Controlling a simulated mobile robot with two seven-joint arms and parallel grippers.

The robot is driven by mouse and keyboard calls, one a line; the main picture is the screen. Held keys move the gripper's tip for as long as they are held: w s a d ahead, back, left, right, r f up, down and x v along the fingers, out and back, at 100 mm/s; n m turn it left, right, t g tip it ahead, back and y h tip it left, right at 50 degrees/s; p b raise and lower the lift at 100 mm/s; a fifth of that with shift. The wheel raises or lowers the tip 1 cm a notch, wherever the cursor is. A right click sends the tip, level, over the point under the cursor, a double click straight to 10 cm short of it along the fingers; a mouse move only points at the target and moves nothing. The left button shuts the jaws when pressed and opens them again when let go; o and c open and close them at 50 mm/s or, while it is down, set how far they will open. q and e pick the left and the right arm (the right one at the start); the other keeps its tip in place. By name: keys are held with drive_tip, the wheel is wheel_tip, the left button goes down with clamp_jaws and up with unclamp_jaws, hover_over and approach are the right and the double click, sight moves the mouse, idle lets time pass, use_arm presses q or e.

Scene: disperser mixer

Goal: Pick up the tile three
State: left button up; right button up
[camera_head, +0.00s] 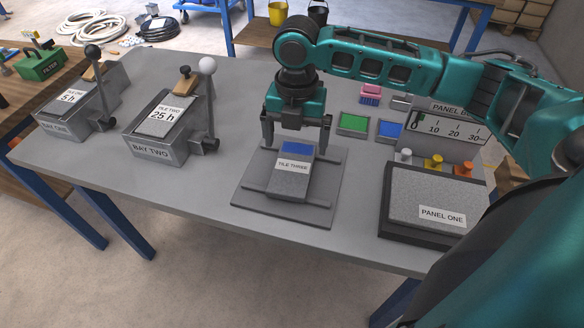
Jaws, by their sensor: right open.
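Tile three (289,180) is a grey speckled block with a blue patch and a white "TILE THREE" label. It rests on a flat grey base plate (256,208) near the middle of the table. My right gripper (296,147) is open and points down at the far end of the tile. Its two fingers stand apart, one on each side of the tile's blue end. I cannot tell whether the fingers touch the tile. My left gripper is not in view.
Bay one (61,130) and bay two (155,151), with upright levers, stand on the left of the grey table (190,205). Panel one (436,199) lies at the right, before a dial panel (447,122). Green (353,122) and blue (390,129) squares lie behind. The table between bay two and the plate is clear.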

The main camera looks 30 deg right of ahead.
sight(293, 166)
drive_tip(key=shift+a+f, duration=0.1)
drive_tip(key=shift+f, duration=1.3)
wheel_tip(293, 166, down, 4)
drive_tip(key=shift+a+r+b, duration=0.15)
drive_tip(key=shift+b, duration=0.3)
drive_tip(key=shift+w+f, duration=0.1)
drive_tip(key=shift+f, duration=0.1)
drive_tip(key=shift+r, duration=0.1)
drive_tip(key=c, duration=1.3)
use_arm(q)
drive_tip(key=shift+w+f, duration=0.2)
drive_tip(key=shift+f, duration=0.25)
